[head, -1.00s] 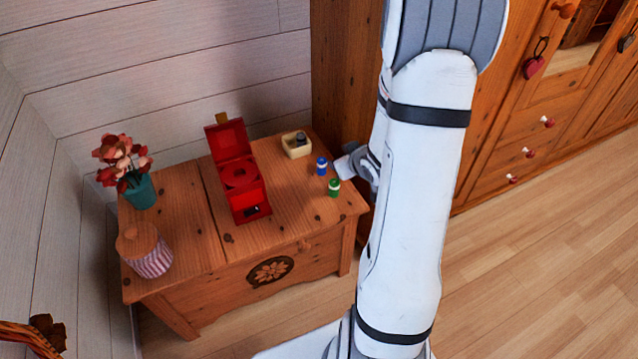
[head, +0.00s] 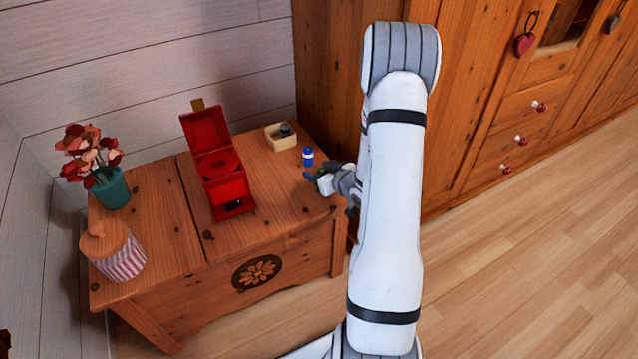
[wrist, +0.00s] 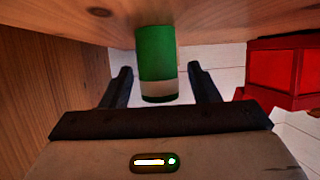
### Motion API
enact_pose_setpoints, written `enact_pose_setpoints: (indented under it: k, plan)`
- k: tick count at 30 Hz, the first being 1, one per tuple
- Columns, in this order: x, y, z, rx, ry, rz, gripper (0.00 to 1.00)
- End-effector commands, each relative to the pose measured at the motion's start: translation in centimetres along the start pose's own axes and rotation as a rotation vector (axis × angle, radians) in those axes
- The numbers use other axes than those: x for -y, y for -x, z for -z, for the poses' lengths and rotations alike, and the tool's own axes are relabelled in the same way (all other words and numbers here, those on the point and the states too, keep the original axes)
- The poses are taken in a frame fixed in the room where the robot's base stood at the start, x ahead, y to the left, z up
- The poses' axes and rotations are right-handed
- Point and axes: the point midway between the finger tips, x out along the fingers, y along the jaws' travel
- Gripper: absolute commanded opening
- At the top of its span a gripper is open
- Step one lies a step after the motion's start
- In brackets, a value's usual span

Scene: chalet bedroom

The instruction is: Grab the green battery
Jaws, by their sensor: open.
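The green battery (wrist: 155,55) stands on the wooden chest, with a green body and a pale band at one end. In the wrist view it sits between my gripper's two fingers (wrist: 164,85), with a gap on each side. In the head view only a small green part of the battery (head: 321,171) shows, because my gripper (head: 315,180) covers the rest. My gripper is open at the chest's right end and holds nothing.
A blue battery (head: 308,157) stands just behind the gripper. A small tray (head: 281,143) with a dark item is farther back. An open red box (head: 228,196) stands left, also in the wrist view (wrist: 272,70). A flower pot (head: 112,190) and striped jar (head: 122,263) are far left.

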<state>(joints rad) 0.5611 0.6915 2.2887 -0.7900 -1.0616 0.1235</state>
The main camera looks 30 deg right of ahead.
Motion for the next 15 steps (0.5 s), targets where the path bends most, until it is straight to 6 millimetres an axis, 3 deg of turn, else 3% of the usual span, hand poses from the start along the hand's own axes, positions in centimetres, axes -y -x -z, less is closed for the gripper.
enact_pose_setpoints:
  k: [9,15]
  plan:
    - [0.00,-0.63,0.06,0.000,-0.001,-0.001,0.55]
    - [-0.02,-0.60,0.06,0.000,-0.001,-0.001,0.39]
